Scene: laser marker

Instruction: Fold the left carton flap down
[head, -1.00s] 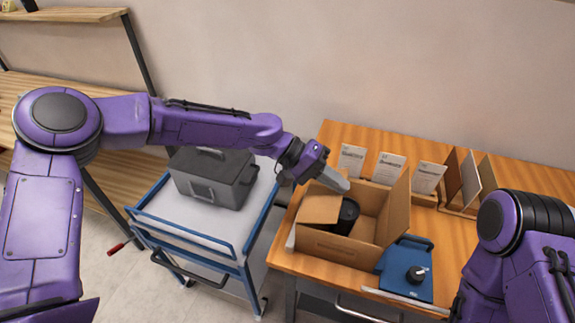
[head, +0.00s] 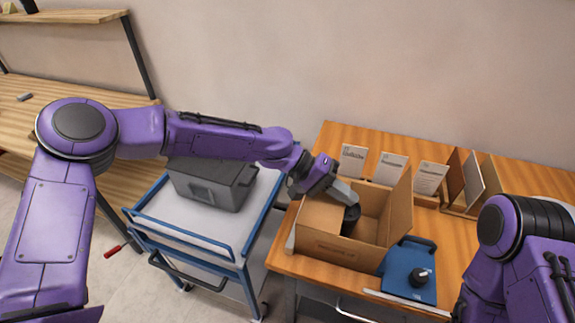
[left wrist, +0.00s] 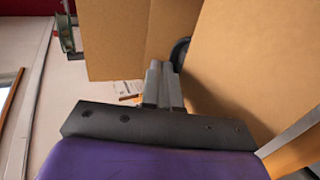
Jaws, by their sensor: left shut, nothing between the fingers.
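The open cardboard carton (head: 335,250) stands on the wooden table. Its left flap (head: 320,214) leans inward over the left part of the opening and partly covers a black round object (head: 351,216) inside. Its right flap (head: 398,212) stands up. My left gripper (head: 346,192) is shut and empty, with its fingers over the carton at the far edge of the left flap; whether they touch it is unclear. In the left wrist view, the shut fingers (left wrist: 160,84) are between cardboard panels (left wrist: 245,60). My right gripper is out of view.
A blue device with a black knob (head: 410,270) lies right of the carton. Cards (head: 390,168) and a rack of panels (head: 470,182) stand behind. A blue-framed cart (head: 190,238) with a grey case (head: 212,185) is at left.

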